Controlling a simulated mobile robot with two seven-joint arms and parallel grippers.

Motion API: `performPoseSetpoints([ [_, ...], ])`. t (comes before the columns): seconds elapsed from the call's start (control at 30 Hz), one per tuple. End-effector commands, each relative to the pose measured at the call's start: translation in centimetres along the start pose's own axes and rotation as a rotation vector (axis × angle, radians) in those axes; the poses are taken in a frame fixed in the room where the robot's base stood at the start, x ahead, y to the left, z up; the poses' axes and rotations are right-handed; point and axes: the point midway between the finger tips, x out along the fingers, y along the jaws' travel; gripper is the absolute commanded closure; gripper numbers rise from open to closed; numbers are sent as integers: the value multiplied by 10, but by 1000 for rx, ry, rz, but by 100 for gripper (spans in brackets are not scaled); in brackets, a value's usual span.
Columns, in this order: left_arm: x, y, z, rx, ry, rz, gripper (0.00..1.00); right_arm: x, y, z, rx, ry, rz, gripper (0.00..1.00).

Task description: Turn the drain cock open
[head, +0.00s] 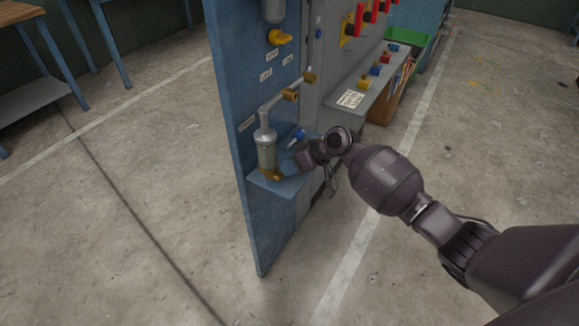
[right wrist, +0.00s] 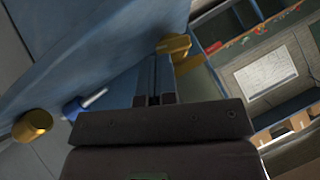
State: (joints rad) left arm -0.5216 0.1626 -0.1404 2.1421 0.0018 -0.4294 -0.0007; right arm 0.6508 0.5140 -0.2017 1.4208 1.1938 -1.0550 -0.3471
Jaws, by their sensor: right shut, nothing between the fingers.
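The drain cock (head: 273,176) is a small brass-yellow fitting at the bottom of a grey cylindrical bowl (head: 266,152) on the blue panel. My right gripper (head: 287,168) is just right of the cock in the head view, its fingers shut and empty. In the right wrist view the shut fingers (right wrist: 163,60) point at a brass-yellow piece (right wrist: 175,45), which looks like the cock, right at the fingertips. I cannot tell whether they touch. My left gripper is not in view.
A small blue shelf (head: 262,182) lies under the bowl. A blue-handled part (head: 298,134) and brass fittings (head: 290,95) are close by. A grey ledge (head: 340,115) with a white label runs behind. A green bin (head: 411,47) stands farther back. Floor in front is clear.

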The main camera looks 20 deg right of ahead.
Motion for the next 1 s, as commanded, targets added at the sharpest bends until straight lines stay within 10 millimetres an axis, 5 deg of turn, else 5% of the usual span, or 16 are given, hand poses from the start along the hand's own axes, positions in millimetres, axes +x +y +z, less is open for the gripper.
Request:
performPoseSetpoints([
  [0.47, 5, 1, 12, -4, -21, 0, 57, 6, 8, 6, 175, -3, -172, 100],
  [1.0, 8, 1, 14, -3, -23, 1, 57, 6, 10, 6, 167, -2, -167, 100],
])
